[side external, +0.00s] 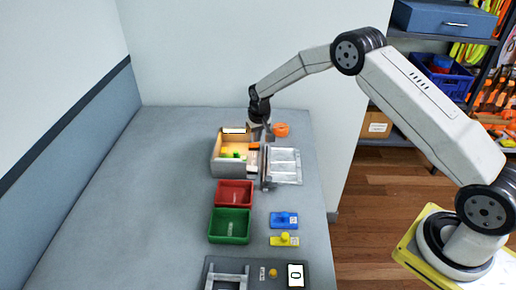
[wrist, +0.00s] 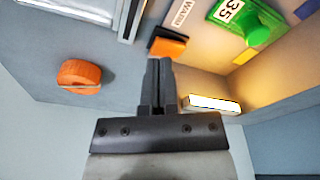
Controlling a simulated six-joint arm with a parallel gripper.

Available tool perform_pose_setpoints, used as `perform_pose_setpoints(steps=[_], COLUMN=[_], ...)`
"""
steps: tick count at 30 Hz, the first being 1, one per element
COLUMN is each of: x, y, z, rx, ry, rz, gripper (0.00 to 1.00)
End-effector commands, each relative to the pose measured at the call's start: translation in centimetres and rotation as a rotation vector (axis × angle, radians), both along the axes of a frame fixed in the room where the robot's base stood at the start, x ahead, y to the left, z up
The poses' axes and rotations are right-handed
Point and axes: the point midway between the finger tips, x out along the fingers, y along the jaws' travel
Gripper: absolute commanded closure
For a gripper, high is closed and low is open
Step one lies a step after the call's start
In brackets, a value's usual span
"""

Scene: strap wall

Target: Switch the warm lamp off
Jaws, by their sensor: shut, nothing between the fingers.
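The warm lamp is a glowing white bar (wrist: 213,104) on the wall of an open grey box (side external: 230,172); it also shows in the side view (side external: 234,130). Its yellow light falls inside the box. An orange block like a rocker switch (wrist: 168,46) sits beside a label reading WARM (wrist: 181,13); the block also shows in the side view (side external: 254,146). My gripper (wrist: 160,62) is shut and empty. Its fingertips are close to the orange block; I cannot tell whether they touch it. In the side view my gripper (side external: 268,134) is at the box's back right corner.
An orange round knob (side external: 281,130) stands behind the silver tray (side external: 285,166). Inside the box is a green piece marked 35 (wrist: 245,22). Red (side external: 234,194) and green (side external: 229,226) trays, blue and yellow pieces and a grey panel are nearer. The table's left is clear.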

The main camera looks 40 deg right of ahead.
Motion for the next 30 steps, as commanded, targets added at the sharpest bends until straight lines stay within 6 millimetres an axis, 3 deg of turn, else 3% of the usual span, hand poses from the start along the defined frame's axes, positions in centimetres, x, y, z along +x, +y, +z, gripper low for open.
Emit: perform_pose_setpoints(steps=[30], x=[0.0], y=[0.0], z=[-1.4], rx=[0.0], ry=[-0.001], rz=[0.0], gripper=[1.0])
